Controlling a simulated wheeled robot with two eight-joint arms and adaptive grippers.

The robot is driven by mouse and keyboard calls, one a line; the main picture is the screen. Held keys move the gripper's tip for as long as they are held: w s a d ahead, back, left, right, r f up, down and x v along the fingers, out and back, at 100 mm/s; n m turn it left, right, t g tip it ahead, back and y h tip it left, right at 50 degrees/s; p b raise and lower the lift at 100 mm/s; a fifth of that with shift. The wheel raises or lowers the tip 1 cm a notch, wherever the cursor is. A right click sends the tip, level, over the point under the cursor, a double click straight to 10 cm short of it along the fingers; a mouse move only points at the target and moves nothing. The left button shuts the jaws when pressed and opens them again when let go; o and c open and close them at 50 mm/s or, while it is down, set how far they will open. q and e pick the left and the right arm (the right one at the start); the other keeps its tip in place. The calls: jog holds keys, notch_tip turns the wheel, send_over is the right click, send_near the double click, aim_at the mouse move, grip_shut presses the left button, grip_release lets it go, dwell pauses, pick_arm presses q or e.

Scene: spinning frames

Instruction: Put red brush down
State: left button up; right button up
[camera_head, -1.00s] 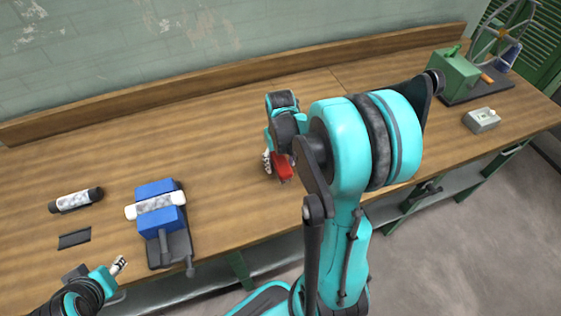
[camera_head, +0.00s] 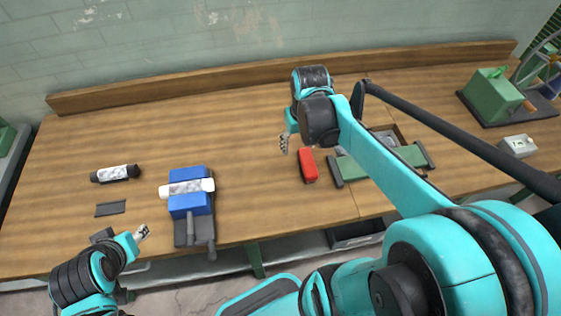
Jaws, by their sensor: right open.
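The red brush (camera_head: 308,166) lies on the wooden workbench (camera_head: 250,125), right of the middle of the view. My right gripper (camera_head: 284,143) is just above and left of the brush in the picture, open and apart from it. The upper part of its hand is hidden behind its own dark wrist. My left gripper (camera_head: 143,232) is at the bench's front edge on the left, small in view, and nothing shows in it; its jaw opening is too small to judge.
A blue vise (camera_head: 188,204) holding a white cylinder stands left of the middle. A black-and-white cylinder (camera_head: 115,173) and a flat dark plate (camera_head: 110,208) lie farther left. A green machine (camera_head: 492,95) and grey box (camera_head: 518,145) stand far right.

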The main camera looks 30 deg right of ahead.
jog(key=s+a+n+t, duration=0.1)
jog(key=s+a+t, duration=0.1)
jog(key=a, duration=0.4)
jog(key=s+a+r+n+t, duration=0.1)
jog(key=s+a+t, duration=0.2)
jog(key=a, duration=0.3)
jog(key=shift+s+r+n+y, duration=0.2)
jog(key=shift+r+n+y, duration=0.05)
jog(key=shift+n+y, duration=0.05)
jog(key=shift+a, duration=0.1)
